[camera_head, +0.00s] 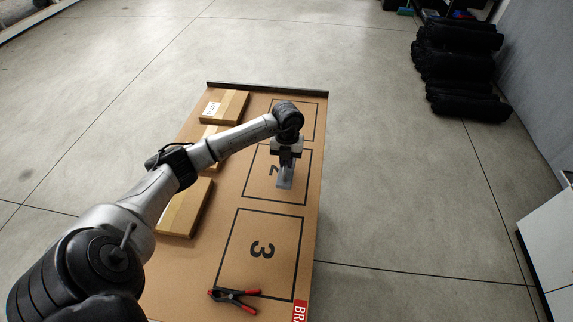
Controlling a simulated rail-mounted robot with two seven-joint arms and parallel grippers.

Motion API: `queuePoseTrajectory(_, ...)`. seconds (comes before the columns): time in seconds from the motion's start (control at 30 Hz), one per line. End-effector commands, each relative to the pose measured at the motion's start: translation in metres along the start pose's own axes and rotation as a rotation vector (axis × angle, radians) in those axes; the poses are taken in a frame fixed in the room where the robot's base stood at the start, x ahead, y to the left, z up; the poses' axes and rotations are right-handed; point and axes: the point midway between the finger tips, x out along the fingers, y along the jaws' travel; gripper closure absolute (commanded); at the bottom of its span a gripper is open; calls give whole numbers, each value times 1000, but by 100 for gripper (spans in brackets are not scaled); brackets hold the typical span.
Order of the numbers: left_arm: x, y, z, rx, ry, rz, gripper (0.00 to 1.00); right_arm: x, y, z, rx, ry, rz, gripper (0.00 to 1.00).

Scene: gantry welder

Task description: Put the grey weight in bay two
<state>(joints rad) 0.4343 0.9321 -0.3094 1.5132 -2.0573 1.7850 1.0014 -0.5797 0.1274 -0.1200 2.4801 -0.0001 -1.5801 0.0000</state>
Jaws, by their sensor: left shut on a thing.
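My left gripper (286,158) reaches over the brown table (233,215) from the left and is shut on the grey weight (285,181). The weight is within the outline of bay two (262,191), partly covering the printed 2. I cannot tell whether it touches the table surface. My gripper and wrist hide the top of the weight. My right gripper is not in view.
Bay three (258,270) is empty, nearer to me. A clamp with red tips (234,298) lies at its near edge. Cardboard boxes (186,208) (222,106) lie along the table's left side. A dark raised edge (267,89) bounds the far end.

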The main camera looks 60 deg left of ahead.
Motion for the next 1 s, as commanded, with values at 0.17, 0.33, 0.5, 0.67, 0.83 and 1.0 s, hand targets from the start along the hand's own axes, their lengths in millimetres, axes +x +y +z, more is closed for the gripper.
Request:
queuePoseTrajectory(0.17,0,0,4,0,-3,-2,100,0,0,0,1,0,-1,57)
queuePoseTrajectory(0.33,12,0,5,-1,-1,-1,100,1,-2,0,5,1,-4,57)
queuePoseTrajectory(0.5,31,0,7,-1,-1,-2,100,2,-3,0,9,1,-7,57)
queuePoseTrajectory(0.67,39,0,8,0,-4,-2,100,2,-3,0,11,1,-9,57)
queuePoseTrajectory(0.83,38,0,8,0,-4,-2,100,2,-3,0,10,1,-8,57)
queuePoseTrajectory(1.0,41,0,9,0,-4,-2,100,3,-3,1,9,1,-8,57)
